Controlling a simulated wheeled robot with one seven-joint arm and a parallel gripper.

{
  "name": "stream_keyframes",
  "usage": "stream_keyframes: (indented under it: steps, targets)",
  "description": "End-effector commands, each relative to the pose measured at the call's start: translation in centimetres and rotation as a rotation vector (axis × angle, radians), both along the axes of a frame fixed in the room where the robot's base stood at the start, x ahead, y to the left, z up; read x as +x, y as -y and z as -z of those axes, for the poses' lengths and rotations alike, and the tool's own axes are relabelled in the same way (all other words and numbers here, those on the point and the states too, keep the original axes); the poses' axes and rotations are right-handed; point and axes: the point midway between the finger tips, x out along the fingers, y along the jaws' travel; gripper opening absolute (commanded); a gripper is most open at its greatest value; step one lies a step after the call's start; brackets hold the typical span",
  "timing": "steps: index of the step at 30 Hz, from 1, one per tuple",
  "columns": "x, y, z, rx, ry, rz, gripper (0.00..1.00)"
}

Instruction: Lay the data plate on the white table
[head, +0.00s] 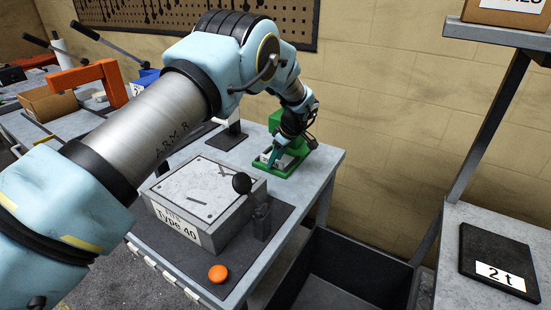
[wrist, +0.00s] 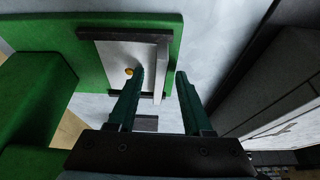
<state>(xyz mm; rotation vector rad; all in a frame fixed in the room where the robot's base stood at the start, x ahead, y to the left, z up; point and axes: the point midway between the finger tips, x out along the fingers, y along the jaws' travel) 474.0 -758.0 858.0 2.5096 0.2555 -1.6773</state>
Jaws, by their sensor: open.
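In the wrist view a pale plate (wrist: 115,52) with dark strips along its edges lies against a green part (wrist: 55,30). It has a small yellow dot, and it looks like the data plate. My gripper (wrist: 160,74) is open, its green fingers spread. The left finger overlaps the plate in view and the right finger is past its right edge; I cannot tell whether either touches it. In the head view my gripper (head: 273,155) is at the green stand (head: 290,167), at the back right corner of the pale table (head: 325,158). The plate is mostly hidden there.
A grey box labelled Type 40 (head: 205,200) with a black-knobbed lever stands on a dark mat beside an orange button (head: 218,273). A dark open bin (head: 345,275) is right of the table. A pale shelf (head: 455,290) at right holds a black 2 t block (head: 500,255).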

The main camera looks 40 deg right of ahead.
Motion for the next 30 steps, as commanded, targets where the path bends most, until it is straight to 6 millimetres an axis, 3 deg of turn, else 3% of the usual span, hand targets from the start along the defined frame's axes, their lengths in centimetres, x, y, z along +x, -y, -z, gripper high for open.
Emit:
stream_keyframes:
  steps: [5, 18, 30]
  targets:
    - [0.0, 0.02, 0.01, -0.001, 0.0, 0.0, 0.5]
    - [-0.02, 0.02, -0.01, -0.001, 0.0, 0.0, 0.01]
    - [-0.01, 0.04, -0.05, -0.001, 0.0, 0.0, 0.0]
